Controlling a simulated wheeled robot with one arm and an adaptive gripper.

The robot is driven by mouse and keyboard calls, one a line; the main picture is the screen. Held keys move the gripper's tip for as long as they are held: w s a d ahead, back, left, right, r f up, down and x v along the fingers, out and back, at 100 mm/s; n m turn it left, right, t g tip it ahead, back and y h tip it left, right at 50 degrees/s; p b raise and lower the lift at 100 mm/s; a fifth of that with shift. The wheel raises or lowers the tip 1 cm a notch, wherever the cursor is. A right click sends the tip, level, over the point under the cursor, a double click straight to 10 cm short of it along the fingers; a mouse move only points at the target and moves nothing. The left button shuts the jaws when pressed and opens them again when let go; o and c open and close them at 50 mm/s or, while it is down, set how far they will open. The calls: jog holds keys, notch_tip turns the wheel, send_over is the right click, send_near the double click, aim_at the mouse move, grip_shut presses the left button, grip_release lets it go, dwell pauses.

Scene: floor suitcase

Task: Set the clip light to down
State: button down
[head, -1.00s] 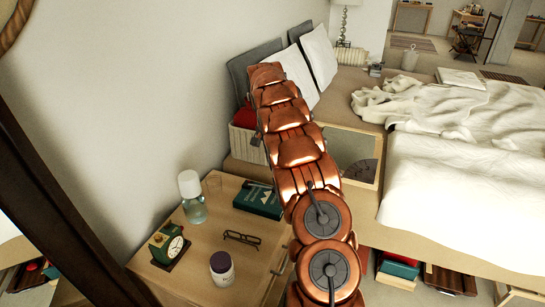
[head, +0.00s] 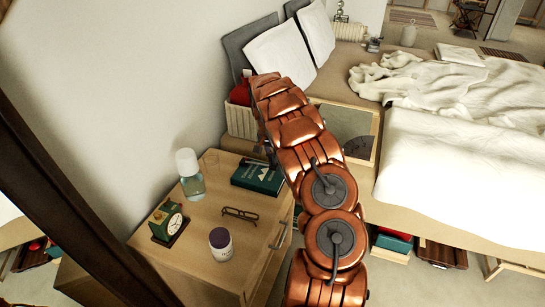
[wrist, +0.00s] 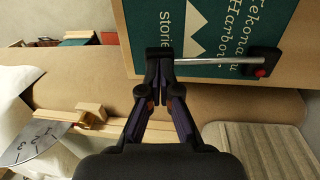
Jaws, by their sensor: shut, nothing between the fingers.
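A slim light with a silver rod (wrist: 220,61) and a black end piece with a red spot (wrist: 262,63) shows in the wrist view. It lies across the lower edge of a green book (wrist: 210,30). My gripper (wrist: 159,62) is shut and empty, its dark fingertips overlapping the left part of the rod. I cannot tell whether they touch it. In the head view the green book (head: 258,178) lies on the nightstand (head: 195,250), beside my arm. The light cannot be made out there, and my gripper is mostly hidden behind the arm.
The bed (head: 450,170) is on the right. A dial-like disc (wrist: 30,143) is at the left in the wrist view.

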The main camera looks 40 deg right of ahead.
jog(key=shift+f, duration=0.1)
jog(key=shift+s+d+f+t+y+b, duration=0.1)
jog(key=shift+s+f+t+y+b, duration=0.1)
jog(key=shift+f+t, duration=0.2)
jog(key=shift+s+d+f+t+y+b, duration=0.1)
jog(key=shift+f+t+y+b, duration=0.1)
jog(key=shift+f+t, duration=0.2)
dwell(0.4)
notch_tip(320, 180, up, 16)
jog(key=shift+f, duration=0.25)
dwell(0.8)
jog(key=shift+a, duration=0.1)
